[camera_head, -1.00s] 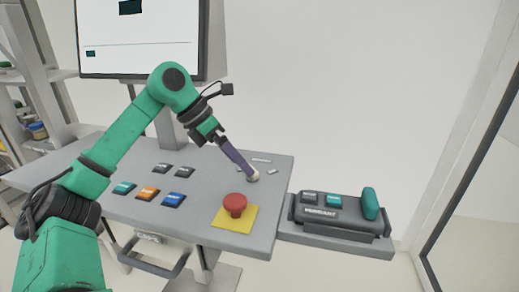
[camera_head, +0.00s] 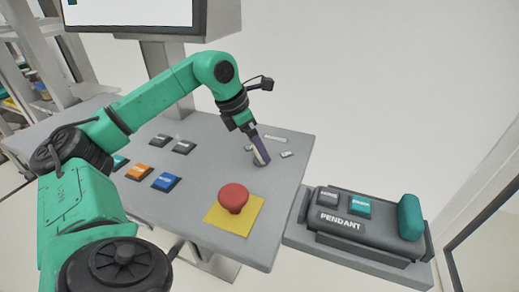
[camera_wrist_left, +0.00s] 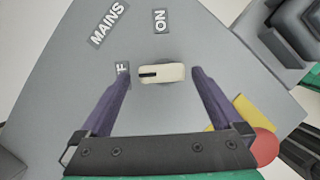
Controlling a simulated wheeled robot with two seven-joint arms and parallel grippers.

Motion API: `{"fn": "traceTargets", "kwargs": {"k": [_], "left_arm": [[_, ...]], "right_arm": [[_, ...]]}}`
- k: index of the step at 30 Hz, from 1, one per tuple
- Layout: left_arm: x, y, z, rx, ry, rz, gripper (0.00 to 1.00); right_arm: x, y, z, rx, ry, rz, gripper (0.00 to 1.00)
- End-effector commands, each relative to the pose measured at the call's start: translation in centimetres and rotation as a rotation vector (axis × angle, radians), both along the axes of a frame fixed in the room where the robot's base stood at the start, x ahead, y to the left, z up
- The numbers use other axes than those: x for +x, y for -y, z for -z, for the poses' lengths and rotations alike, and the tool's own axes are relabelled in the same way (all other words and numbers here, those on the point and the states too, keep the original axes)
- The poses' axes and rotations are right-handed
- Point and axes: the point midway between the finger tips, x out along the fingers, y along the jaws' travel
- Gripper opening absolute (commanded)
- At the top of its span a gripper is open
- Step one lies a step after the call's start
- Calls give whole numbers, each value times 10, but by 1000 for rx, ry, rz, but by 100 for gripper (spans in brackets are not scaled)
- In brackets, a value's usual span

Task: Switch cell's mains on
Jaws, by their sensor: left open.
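The mains switch is a cream rotary knob (camera_wrist_left: 162,73) with a dark line on its left end, seen in the left wrist view on the grey panel. The line points toward a label at left (camera_wrist_left: 122,70), mostly hidden by a finger, with only an "F" readable. The "ON" label (camera_wrist_left: 160,20) is above the knob and the "MAINS" label (camera_wrist_left: 108,24) is at upper left. My left gripper (camera_wrist_left: 159,77) is open, its purple fingers on either side of the knob with small gaps. In the head view the left gripper (camera_head: 260,152) points down at the knob. My right gripper is not in view.
A red emergency button (camera_head: 233,197) on a yellow plate (camera_head: 245,216) stands nearer on the console (camera_head: 205,205). Orange (camera_head: 138,172), blue (camera_head: 165,182) and dark buttons lie left. A pendant (camera_head: 360,220) rests on a shelf at right. A screen (camera_head: 130,12) stands behind.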

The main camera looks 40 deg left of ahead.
Motion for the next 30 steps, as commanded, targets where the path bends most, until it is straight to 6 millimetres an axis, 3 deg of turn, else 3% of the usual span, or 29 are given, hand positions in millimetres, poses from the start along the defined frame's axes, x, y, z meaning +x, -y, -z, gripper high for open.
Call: {"fn": "traceTargets", "kwargs": {"k": [4,11,12,18,30], "left_arm": [[6,3,15,0,0,0,100],[7,3,18,0,1,0,100],[7,3,18,0,1,0,96],[7,3,17,0,1,0,21],[7,3,16,-2,2,61,22]], "right_arm": [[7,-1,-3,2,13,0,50],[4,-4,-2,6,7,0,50],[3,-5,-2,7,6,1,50],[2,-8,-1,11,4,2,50],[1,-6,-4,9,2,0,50]]}}
